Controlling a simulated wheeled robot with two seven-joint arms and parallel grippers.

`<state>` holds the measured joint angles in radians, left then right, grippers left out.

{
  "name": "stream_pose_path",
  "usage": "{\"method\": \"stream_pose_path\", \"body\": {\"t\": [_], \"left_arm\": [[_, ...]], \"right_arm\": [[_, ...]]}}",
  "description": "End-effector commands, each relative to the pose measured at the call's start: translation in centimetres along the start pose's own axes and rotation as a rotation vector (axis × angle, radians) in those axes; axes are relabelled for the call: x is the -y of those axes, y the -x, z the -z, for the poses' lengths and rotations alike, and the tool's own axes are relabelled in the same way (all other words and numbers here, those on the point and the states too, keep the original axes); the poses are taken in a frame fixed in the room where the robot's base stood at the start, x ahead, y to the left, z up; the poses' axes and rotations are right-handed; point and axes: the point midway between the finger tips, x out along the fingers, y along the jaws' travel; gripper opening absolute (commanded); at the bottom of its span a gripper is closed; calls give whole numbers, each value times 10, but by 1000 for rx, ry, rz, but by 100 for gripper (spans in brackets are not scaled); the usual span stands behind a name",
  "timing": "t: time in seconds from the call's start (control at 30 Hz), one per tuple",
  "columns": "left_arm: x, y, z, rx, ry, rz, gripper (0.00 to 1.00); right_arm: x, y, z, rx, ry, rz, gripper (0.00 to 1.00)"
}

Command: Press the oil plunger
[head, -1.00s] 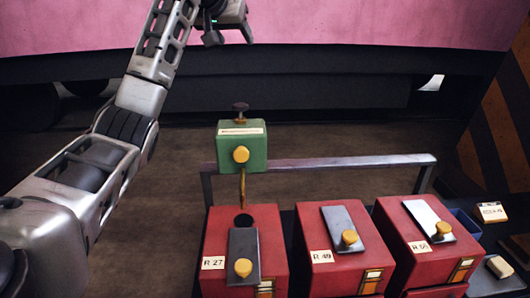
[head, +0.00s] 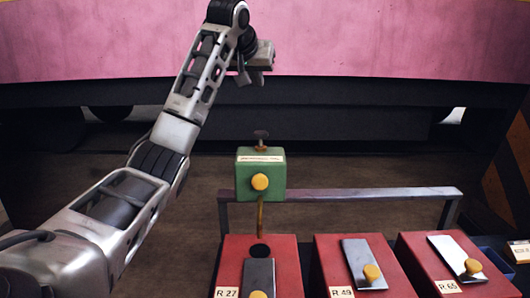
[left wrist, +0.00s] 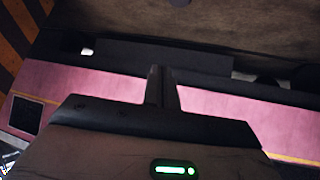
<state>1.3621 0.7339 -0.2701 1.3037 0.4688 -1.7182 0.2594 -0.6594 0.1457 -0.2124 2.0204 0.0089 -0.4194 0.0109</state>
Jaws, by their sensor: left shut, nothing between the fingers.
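The green oil box (head: 260,175) stands above the rail, with a dark plunger (head: 261,136) standing up on its top and a yellow knob (head: 260,182) on its front. A thin brass spout (head: 261,213) runs down from it toward a round dark opening in the red box labelled R 27 (head: 285,256). My left gripper (head: 251,79) is in the air, above the plunger in the picture and apart from it. Its fingers are together and empty, as the left wrist view (left wrist: 161,88) also shows. The plunger is not visible in the wrist view. My right gripper is out of view.
Two more red boxes with sloping plates and yellow knobs, R 49 (head: 328,268) and R 65 (head: 414,262), stand to the right. A grey rail (head: 370,194) runs behind them.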

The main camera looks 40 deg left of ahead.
Motion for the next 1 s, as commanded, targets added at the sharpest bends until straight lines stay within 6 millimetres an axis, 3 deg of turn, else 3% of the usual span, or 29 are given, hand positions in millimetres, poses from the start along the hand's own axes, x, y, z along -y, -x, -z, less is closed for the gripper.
{"method": "stream_pose_path", "body": {"t": [0.1, 0.3, 0.67, 0.83, 1.0], "left_arm": [[-11, 1, -12, 49, 72, 100, 0], [-14, 4, -26, 85, 169, 216, 0], [-12, 2, -28, 87, 178, 225, 0], [-9, -13, -29, 90, 177, 226, 0], [-2, -45, -33, 93, 176, 226, 0]], "right_arm": [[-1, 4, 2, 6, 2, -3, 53], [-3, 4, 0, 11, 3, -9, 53], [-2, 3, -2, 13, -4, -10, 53], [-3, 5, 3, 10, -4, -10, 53], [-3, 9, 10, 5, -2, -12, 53]]}}
